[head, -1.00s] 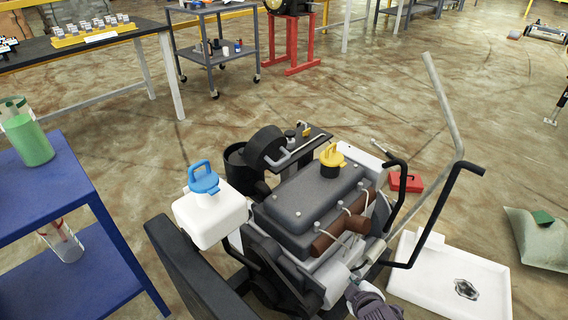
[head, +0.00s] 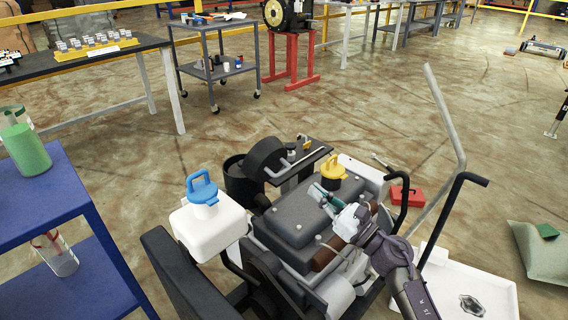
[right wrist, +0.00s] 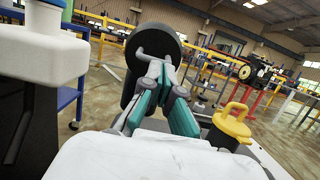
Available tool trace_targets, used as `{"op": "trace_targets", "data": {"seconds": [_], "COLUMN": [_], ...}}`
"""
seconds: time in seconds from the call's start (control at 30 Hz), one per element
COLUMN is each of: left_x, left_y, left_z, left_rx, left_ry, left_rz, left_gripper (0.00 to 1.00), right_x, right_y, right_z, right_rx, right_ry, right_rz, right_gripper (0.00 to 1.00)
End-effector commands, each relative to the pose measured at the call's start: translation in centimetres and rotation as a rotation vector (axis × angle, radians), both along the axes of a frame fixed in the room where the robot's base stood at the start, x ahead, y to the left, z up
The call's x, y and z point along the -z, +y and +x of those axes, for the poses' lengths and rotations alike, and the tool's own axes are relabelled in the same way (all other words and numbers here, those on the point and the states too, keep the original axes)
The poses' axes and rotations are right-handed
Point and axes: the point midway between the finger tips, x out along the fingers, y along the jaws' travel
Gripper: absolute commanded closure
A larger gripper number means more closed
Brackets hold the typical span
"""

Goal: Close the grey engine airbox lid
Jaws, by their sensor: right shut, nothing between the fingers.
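The grey airbox lid (head: 266,158) is a dark round disc that stands raised and tilted beside the open black round airbox (head: 238,182) at the back of the engine (head: 300,215). A light grey bent handle crosses its face. In the right wrist view the lid (right wrist: 140,42) stands ahead, beyond my fingertips. My right gripper (head: 319,190) is over the engine's dark cover, to the right of and nearer than the lid. Its teal fingers (right wrist: 160,70) are shut and empty, apart from the lid in the head view. My left gripper is out of view.
A yellow cap (head: 334,170) stands close behind my right gripper. A white tank (head: 208,225) with a blue cap (head: 202,188) is on the engine's left. Black bent handles (head: 450,215) rise at the right. A blue shelf (head: 70,195) stands at the left.

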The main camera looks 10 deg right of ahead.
Motion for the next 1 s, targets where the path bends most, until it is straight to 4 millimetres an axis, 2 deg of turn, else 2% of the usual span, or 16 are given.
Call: {"op": "trace_targets", "data": {"seconds": [0.3, 0.5, 0.7, 1.0], "left_x": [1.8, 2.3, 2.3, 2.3], "left_y": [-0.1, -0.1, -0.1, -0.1], "left_z": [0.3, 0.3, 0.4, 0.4], "left_rx": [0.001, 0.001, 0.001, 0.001], "left_ry": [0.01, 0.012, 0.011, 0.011], "left_rz": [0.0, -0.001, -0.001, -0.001], "left_gripper": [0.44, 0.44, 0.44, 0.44], "right_x": [-2.0, -2.8, -3.0, -3.0], "right_y": [3.8, 5.5, 6.2, 6.3], "right_z": [5.6, 8.2, 9.3, 9.4], "right_rx": [-0.001, -0.001, -0.001, -0.001], "right_ry": [-0.001, 0.001, 0.003, 0.003], "right_rz": [0.007, 0.007, 0.006, 0.006], "right_gripper": [1.0, 1.0, 1.0, 1.0]}}
